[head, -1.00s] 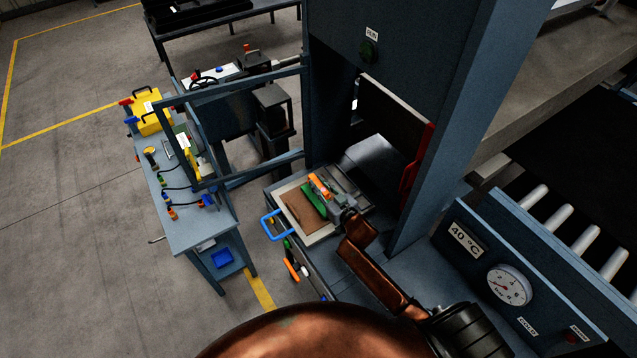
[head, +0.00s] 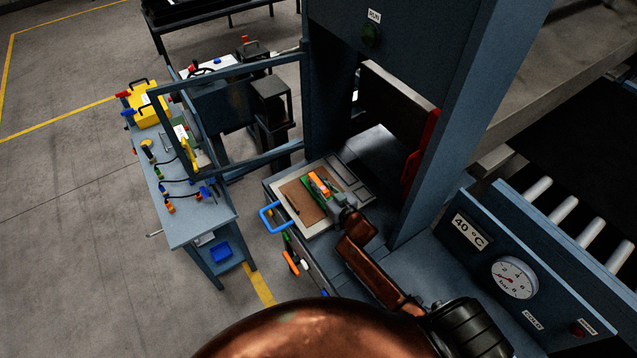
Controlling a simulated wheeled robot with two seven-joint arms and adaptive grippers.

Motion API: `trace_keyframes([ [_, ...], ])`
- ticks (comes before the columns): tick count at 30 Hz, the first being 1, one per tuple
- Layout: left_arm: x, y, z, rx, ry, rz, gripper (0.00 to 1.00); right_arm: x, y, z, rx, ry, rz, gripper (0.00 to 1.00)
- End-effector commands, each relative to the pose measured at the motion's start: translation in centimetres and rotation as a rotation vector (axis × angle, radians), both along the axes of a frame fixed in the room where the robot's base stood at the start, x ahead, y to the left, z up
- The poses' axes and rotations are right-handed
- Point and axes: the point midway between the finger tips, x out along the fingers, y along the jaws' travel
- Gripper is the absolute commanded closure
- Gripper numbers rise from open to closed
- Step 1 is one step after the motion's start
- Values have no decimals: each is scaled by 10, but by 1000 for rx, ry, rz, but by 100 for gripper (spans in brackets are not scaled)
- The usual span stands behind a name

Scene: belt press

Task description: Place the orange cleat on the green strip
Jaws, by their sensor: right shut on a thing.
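The orange cleat (head: 319,184) is a small bright block between the finger ends of my right gripper (head: 326,191), which is shut on it. The green strip (head: 306,184) lies on the brown board in the drawer tray and is partly hidden by the gripper and cleat. In the picture the cleat overlaps the strip. Whether it touches the strip or hovers just above it, I cannot tell. My right arm reaches in from the lower right. My left gripper is not in view.
The red-edged press door (head: 416,160) and blue press column stand close on the right.

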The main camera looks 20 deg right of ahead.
Motion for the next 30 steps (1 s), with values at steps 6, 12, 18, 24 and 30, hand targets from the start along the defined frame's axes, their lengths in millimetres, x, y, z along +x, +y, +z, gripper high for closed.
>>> trace_keyframes([
  [6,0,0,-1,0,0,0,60,0,0,0,0,-1,0,100],
  [12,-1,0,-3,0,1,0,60,0,0,-4,0,-1,0,100],
  [18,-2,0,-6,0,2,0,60,0,0,-8,0,-1,0,100],
  [24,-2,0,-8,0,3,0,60,0,0,-12,0,-2,0,100],
  [30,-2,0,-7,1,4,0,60,0,0,-11,0,-1,0,76],
])
